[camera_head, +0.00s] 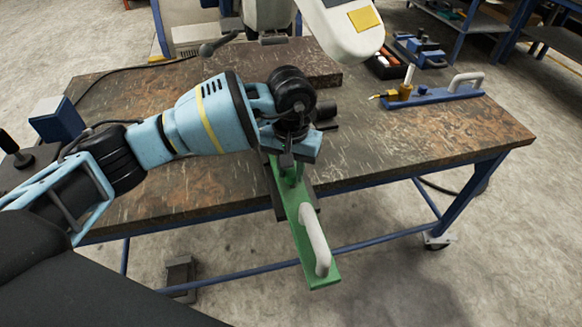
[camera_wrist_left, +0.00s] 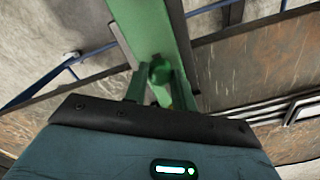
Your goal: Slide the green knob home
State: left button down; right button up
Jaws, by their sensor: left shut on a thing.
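A green slide bar (camera_head: 309,242) with a pale grey handle (camera_head: 315,240) sticks out past the front edge of the table. In the head view my left gripper (camera_head: 287,160) is over the inner end of the bar, and its wrist hides most of the knob there. In the left wrist view the green knob (camera_wrist_left: 161,71) is between the two fingers of my left gripper (camera_wrist_left: 160,82), which are shut on it. The green bar (camera_wrist_left: 150,25) runs away beyond the knob in that view. My right gripper is not in view.
The worn brown table (camera_head: 430,142) carries a blue slide bar (camera_head: 437,96) with a grey handle and yellow block at the right. A white machine (camera_head: 345,28) overhangs the back. A blue box (camera_head: 57,118) is at the left. The table's right part is mostly clear.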

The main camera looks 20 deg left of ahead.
pick_arm(q)
jog(key=shift+w+a+f+b, duration=0.2)
jog(key=shift+w+a+b, duration=0.6)
jog(key=shift+w, duration=0.2)
jog(key=shift+w+a+r, duration=0.1)
jog(key=shift+w+a, duration=0.05)
jog(key=shift+w, duration=0.15)
jog(key=shift+r, duration=0.15)
jog(key=c, duration=1.1)
grip_release()
jog(key=shift+w, duration=0.1)
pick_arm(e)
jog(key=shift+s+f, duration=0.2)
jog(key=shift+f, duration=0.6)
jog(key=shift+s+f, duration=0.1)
